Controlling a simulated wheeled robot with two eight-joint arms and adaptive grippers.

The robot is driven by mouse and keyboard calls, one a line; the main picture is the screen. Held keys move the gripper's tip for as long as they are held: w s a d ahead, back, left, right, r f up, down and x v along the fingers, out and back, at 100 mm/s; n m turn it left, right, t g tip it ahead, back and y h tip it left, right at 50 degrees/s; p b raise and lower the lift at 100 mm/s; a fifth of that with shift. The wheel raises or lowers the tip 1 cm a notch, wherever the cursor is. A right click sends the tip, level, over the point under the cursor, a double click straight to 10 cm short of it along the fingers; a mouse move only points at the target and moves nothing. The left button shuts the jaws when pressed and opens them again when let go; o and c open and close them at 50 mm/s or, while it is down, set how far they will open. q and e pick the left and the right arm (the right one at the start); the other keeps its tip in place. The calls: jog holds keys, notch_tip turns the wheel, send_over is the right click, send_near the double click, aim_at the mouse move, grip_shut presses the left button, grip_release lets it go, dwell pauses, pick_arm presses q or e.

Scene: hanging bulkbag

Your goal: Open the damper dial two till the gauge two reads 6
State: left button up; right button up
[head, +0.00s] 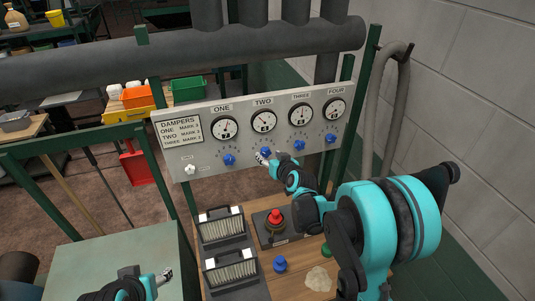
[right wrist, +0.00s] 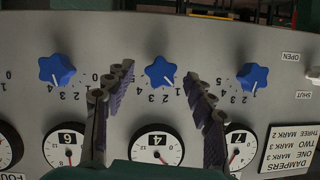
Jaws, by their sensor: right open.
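The damper dial two is a blue star-shaped knob (head: 265,151) below the gauge two (head: 263,121) on the grey panel (head: 180,160). In the upside-down right wrist view the dial (right wrist: 160,72) has a white pointer line toward the picture's lower right. My right gripper (head: 264,158) is at dial two. Its two fingers (right wrist: 160,80) are spread on either side of the knob, with visible gaps. My left gripper (head: 165,275) is low at the left, its jaw state unclear.
Neighbouring blue knobs, dial one (head: 229,160) and dial three (head: 299,145), flank dial two. A white switch (head: 190,169) is at the panel's left. Below are a red button (head: 275,216), a blue knob (head: 280,264) and two filter cases (head: 220,224). A pipe (head: 150,60) runs above the panel.

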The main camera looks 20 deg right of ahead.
jog(key=shift+w+f, duration=0.2)
jog(key=shift+w, duration=0.4)
jog(key=shift+w+a+f, duration=0.15)
jog(key=shift+w+a, duration=0.1)
jog(key=shift+w, duration=0.05)
jog(key=shift+d, duration=0.1)
jog(key=shift+c, duration=0.4)
